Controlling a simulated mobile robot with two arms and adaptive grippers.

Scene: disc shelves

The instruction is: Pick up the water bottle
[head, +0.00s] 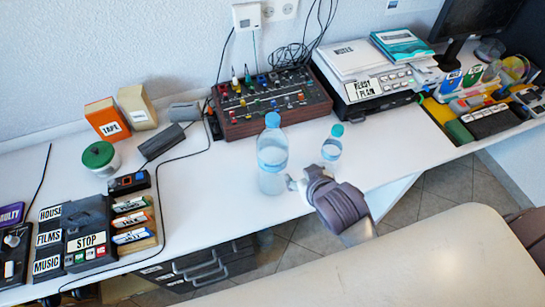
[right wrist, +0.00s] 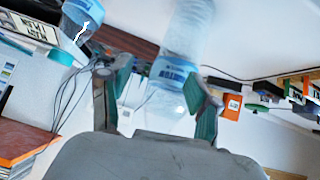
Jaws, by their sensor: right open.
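A large clear water bottle (head: 272,158) with a light blue cap and a blue label stands upright on the white desk. A smaller clear bottle (head: 332,148) with a teal cap stands to its right. My right gripper (head: 298,184) is open beside the large bottle's lower right side. In the right wrist view, the large bottle (right wrist: 182,65) shows between and beyond the spread fingers of this gripper (right wrist: 157,88). The smaller bottle (right wrist: 82,20) shows at upper left there. Whether a finger touches the large bottle, I cannot tell. My left gripper is not in view.
A mixer with knobs (head: 270,102) stands behind the bottles. A printer-like device (head: 368,92) is at the back right. A green-lidded jar (head: 100,158) and labelled boxes are left. The desk between jar and large bottle is mostly clear, with a cable crossing.

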